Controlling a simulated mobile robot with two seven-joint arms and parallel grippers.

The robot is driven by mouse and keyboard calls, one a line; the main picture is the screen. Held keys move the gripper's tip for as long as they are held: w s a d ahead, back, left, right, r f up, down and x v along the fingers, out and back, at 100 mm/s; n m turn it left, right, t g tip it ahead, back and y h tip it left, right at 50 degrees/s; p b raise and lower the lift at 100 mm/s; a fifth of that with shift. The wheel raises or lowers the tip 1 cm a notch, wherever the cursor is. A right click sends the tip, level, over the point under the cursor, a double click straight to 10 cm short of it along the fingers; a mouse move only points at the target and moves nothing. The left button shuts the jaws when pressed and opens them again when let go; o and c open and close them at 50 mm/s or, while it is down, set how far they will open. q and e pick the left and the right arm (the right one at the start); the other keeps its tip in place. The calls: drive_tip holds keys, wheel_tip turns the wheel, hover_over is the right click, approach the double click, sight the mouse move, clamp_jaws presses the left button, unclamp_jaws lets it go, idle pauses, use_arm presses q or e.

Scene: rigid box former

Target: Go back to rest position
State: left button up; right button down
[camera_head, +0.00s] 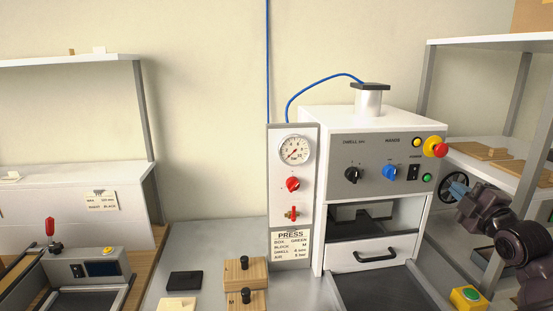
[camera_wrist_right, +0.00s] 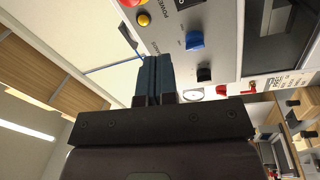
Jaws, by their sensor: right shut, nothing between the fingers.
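My right gripper (camera_head: 456,188) is at the right of the head view, in front of the right side of the press (camera_head: 340,137). Its blue fingers are shut with nothing between them. In the right wrist view the fingers (camera_wrist_right: 153,75) lie together, pointing toward the press's control panel (camera_wrist_right: 207,22), apart from the knobs as far as I can tell. My left gripper is in neither view.
Wooden blocks (camera_head: 245,272) and a black pad (camera_head: 185,281) lie on the grey table. A shelf rack (camera_head: 490,42) stands close by my right arm. A green-button box (camera_head: 468,297) sits below.

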drive_tip(key=s+a+f+m+g, duration=0.1)
drive_tip(key=s+a+f+m, duration=0.25)
drive_tip(key=f, duration=0.45)
drive_tip(key=s+a+f+m+g, duration=0.1)
drive_tip(key=s+a+f+m, duration=0.25)
drive_tip(key=f, duration=0.45)
drive_tip(key=s+a+f+m+g, duration=0.1)
drive_tip(key=s+a+f+m, duration=0.2)
drive_tip(key=f+m, duration=0.35)
drive_tip(key=s+a+f+g, duration=0.2)
drive_tip(key=s+a+f, duration=0.1)
drive_tip(key=s+f, duration=0.6)
drive_tip(key=s+a+f+m+g+h, duration=0.1)
drive_tip(key=s+a+f+g, duration=0.1)
drive_tip(key=s+f, duration=0.6)
drive_tip(key=shift+s+a+f+g+h, duration=0.35)
drive_tip(key=shift+s+a, duration=0.5)
drive_tip(key=shift+s, duration=0.35)
drive_tip(key=shift+m, duration=0.25)
